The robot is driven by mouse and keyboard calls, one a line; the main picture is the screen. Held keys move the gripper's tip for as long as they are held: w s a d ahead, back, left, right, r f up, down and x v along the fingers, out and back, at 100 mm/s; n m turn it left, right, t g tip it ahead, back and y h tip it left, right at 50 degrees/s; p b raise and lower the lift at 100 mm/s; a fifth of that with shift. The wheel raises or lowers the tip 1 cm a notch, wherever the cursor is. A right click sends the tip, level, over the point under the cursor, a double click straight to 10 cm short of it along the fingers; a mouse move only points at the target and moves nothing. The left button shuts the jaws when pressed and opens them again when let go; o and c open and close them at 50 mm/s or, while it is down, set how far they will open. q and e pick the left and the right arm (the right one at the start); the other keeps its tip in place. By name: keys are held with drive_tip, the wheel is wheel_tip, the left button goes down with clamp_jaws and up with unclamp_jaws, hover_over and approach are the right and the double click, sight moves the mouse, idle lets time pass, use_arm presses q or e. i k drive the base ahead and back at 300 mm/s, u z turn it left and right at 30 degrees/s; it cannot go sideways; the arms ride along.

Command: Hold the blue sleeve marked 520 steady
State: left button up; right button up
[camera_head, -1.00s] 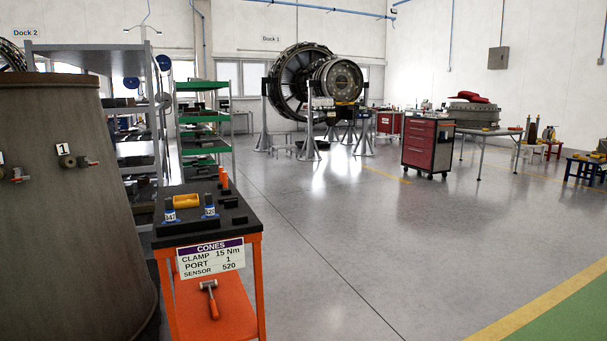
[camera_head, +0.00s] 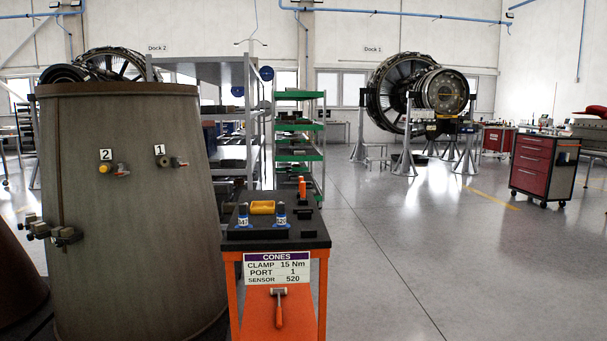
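The blue sleeve marked 520 (camera_head: 281,215) stands upright on the dark top of the orange cart (camera_head: 316,240), on the right of a similar blue sleeve marked 547 or alike (camera_head: 243,217); that second number is hard to read. Both have dark upper parts. The sign on the cart front (camera_head: 277,269) reads CONES, CLAMP 15 Nm, PORT 1, SENSOR 520. Neither of my grippers is in view, and nothing touches the sleeve.
A large brown cone (camera_head: 130,240) with ports marked 1 and 2 stands close on the left of the cart. A yellow item (camera_head: 262,207) and an orange-topped item (camera_head: 302,188) share the cart top. A hammer (camera_head: 278,307) hangs below. Open floor (camera_head: 400,260) lies to the right.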

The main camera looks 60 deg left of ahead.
sight(281, 219)
drive_tip(key=u, duration=0.35)
drive_tip(key=i, duration=2.15)
drive_tip(key=u, duration=1.85)
drive_tip(key=i, duration=1)
drive_tip(key=u, duration=1)
